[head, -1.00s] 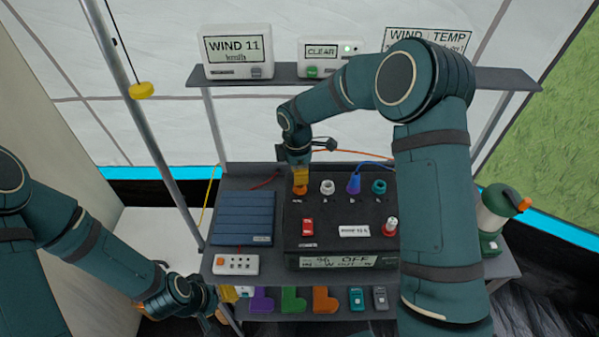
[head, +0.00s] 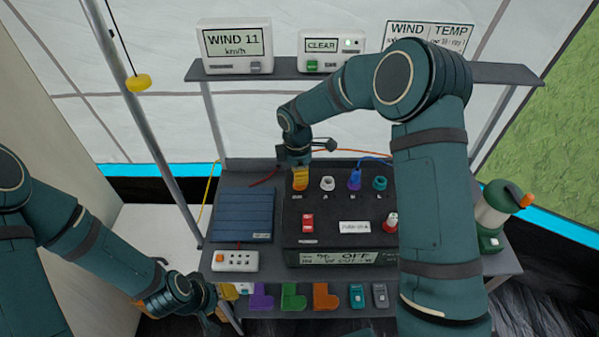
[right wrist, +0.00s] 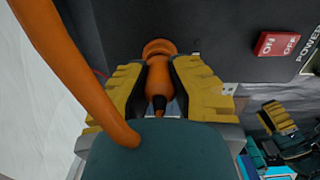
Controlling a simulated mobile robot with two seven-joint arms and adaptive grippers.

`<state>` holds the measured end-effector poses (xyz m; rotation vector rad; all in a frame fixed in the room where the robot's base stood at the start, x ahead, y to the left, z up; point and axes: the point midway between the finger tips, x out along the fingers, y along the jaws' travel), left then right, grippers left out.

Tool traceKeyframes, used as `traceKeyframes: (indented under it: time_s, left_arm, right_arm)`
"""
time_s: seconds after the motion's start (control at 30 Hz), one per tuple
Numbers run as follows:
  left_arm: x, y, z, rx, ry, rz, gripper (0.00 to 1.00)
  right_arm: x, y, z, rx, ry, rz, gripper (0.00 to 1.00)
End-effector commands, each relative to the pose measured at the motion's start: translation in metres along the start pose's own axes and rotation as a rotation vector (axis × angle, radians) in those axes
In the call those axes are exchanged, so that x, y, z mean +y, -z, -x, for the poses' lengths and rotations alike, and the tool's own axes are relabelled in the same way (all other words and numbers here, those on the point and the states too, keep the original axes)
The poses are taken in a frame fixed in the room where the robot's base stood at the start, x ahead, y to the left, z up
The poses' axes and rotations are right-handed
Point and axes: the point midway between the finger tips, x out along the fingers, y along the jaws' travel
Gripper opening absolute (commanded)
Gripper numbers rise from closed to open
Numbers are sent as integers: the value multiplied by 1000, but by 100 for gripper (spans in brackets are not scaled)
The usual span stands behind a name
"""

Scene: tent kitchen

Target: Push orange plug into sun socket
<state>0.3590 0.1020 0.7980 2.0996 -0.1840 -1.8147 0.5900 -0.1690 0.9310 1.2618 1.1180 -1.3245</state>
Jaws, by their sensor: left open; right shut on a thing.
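The orange plug (right wrist: 157,75) is between the yellow fingers of my right gripper (right wrist: 160,88) in the right wrist view. Its far end meets an orange ring (right wrist: 158,46) at the dark panel; how deep it sits cannot be told. In the head view my right gripper (head: 300,180) points down at the leftmost socket position of the black power box (head: 290,225), and its fingers hide the plug and that socket. The socket's label is too small to read. My left gripper (head: 222,302) is open, low at the left beside the lower shelf.
A white socket (head: 327,184), a purple-blue plug (head: 354,180) and a teal socket (head: 379,184) are right of my right gripper. A red switch (head: 307,222) is below. A blue folded panel (head: 243,215) lies left. A lantern (head: 495,210) stands right.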

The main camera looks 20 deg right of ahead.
Motion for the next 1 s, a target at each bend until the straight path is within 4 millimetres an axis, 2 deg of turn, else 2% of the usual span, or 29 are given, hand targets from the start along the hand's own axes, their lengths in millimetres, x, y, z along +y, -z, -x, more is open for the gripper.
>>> traceKeyframes:
  time_s: [0.4, 0.43, 0.5, 0.83, 1.0]
  left_arm:
    - [-2, 0, -5, 0, 0, 0, 47]
    - [-2, 0, -5, 0, 0, 0, 47]
    - [-2, 0, -4, 0, 0, 0, 47]
    - [-2, 0, -4, 0, 0, 0, 47]
    - [-2, 0, -4, 0, 0, 0, 47]
  right_arm:
    - [0, 0, -8, 0, 0, 0, 0]
    - [0, 0, -8, 0, 0, 0, 24]
    - [0, 0, -8, 0, 0, 0, 46]
    - [0, 0, -6, 0, 0, 0, 46]
    - [1, 0, 10, 0, -3, 0, 46]
